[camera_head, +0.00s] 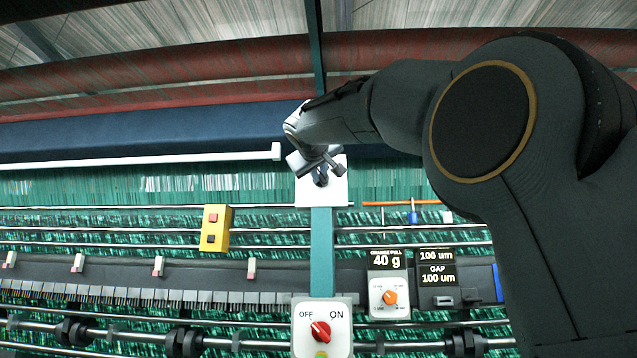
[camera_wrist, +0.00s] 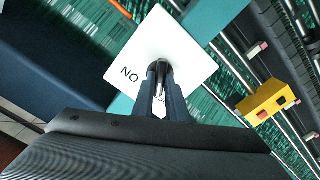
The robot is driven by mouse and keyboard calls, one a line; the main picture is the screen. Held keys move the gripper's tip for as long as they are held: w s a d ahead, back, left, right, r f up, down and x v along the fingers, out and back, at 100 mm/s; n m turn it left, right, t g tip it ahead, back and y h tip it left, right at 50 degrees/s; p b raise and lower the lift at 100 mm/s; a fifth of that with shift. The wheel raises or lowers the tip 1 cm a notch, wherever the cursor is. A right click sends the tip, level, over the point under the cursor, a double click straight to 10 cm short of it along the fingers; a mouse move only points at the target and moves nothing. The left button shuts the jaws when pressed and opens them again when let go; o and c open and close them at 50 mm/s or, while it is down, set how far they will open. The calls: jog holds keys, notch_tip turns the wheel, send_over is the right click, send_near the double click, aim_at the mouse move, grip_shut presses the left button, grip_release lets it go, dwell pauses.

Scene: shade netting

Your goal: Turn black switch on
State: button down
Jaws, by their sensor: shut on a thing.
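The black switch (camera_wrist: 159,67) is a small dark knob on a white plate (camera_wrist: 182,45) with printed lettering, of which one word reads "ON" upside down in the wrist view. In the head view the white plate (camera_head: 338,192) is fixed to a teal post, above the middle. My gripper (camera_wrist: 160,72) has its two fingers closed around the black switch, in front of the plate. In the head view my gripper (camera_head: 321,173) covers the upper part of the plate. The fingers hide most of the knob and part of the lettering, so its exact angle is hard to tell.
A yellow box (camera_head: 222,240) with a red and a black button is to the left. Below on the post is a white box (camera_head: 341,346) with a red OFF/ON knob (camera_head: 320,331). An orange dial (camera_head: 390,297) is to its right. Rails run across the netting.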

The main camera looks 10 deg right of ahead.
jog(key=m+b, duration=0.3)
jog(key=shift+f+m+b, duration=0.2)
jog(key=shift+m+b, duration=0.15)
jog(key=shift+m, duration=0.05)
jog(key=m+b, duration=0.2)
jog(key=m, duration=0.1)
jog(key=shift+m, duration=0.3)
jog(key=m+b, duration=0.2)
jog(key=m, duration=0.1)
jog(key=shift+d+r+m, duration=0.1)
jog(key=shift+m, duration=0.2)
jog(key=shift+m+b, duration=0.65)
jog(key=shift+m, duration=1.55)
jog(key=c, duration=1.8)
grip_release()
jog(key=shift+o, duration=0.2)
jog(key=shift+s, duration=0.1)
